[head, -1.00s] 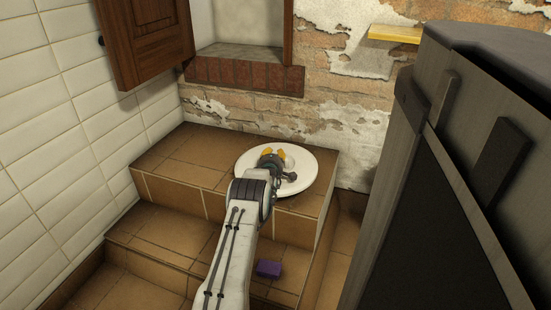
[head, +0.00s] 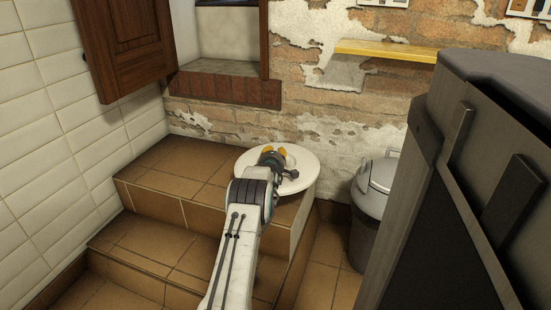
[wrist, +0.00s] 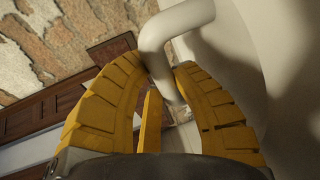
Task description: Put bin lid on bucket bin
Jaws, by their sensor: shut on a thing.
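The bin lid (head: 300,162) is a round white disc. In the head view it is in front of the tiled upper step, held up by my gripper (head: 271,156). In the wrist view the yellow fingers of my gripper (wrist: 160,66) are shut on the lid's white curved handle (wrist: 178,30), and the lid's pale surface fills the right side. A grey bin (head: 372,205) with a lighter grey upper part stands on the floor to the right of the lid, apart from it. Its right side is hidden by a large dark object.
A large dark wood-and-grey object (head: 470,200) fills the right foreground. Tiled steps (head: 165,195) rise at the left, beside a white tiled wall. A brown shutter (head: 125,45) hangs above, and a yellow shelf (head: 385,51) is on the brick wall.

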